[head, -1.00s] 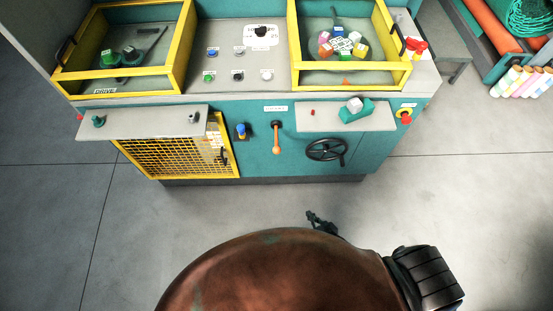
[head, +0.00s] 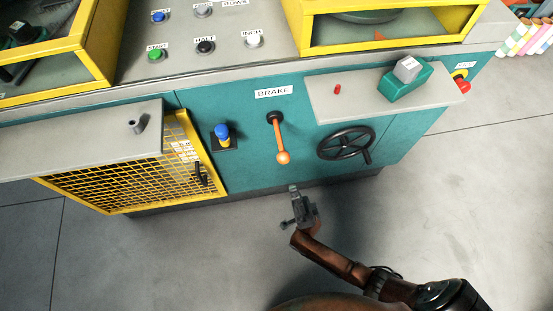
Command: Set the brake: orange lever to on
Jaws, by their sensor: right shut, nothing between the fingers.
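The orange brake lever (head: 280,142) hangs on the teal front of the machine, below the white BRAKE label (head: 274,92). Its black pivot is at the top and its orange knob points down, slightly to the right. No on or off marks are readable beside it. My right gripper (head: 293,188) is below the knob in the picture, apart from it, shut and empty. My right arm reaches up from the lower right. My left gripper is not in view.
A black handwheel (head: 346,143) sits right of the lever, under a grey shelf (head: 325,101) with a teal block (head: 405,84). A blue-knobbed switch (head: 223,133) and yellow mesh door (head: 120,178) are to the left. A red stop button (head: 463,86) is far right. The floor in front is clear.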

